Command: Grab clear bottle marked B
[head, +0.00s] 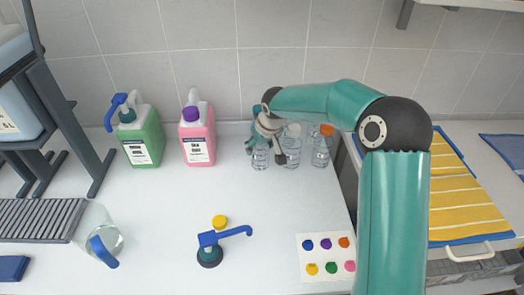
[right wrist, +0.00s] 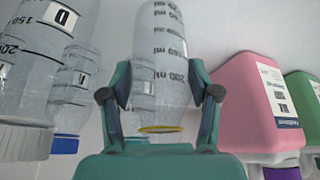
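In the head view my right gripper (head: 265,127) is at the upper part of the leftmost clear bottle (head: 260,159), which it partly hides. In the right wrist view this bottle (right wrist: 161,55) stands between my right gripper's two fingers (right wrist: 160,90). It has ml marks and a yellow ring near the neck; no letter shows on it. The fingers are close to its sides, and I cannot tell whether they press on it. Beside it a white-capped clear bottle (head: 291,148) and an orange-capped one (head: 322,149) stand upright. My left gripper is out of view.
A pink jug (head: 198,140) and a green jug (head: 142,140) stand left of the bottles. A large bottle marked D (right wrist: 40,60) and a blue-capped bottle (right wrist: 72,95) are close by. A blue-handled pump (head: 210,250) and a colour-dot card (head: 326,257) lie in front.

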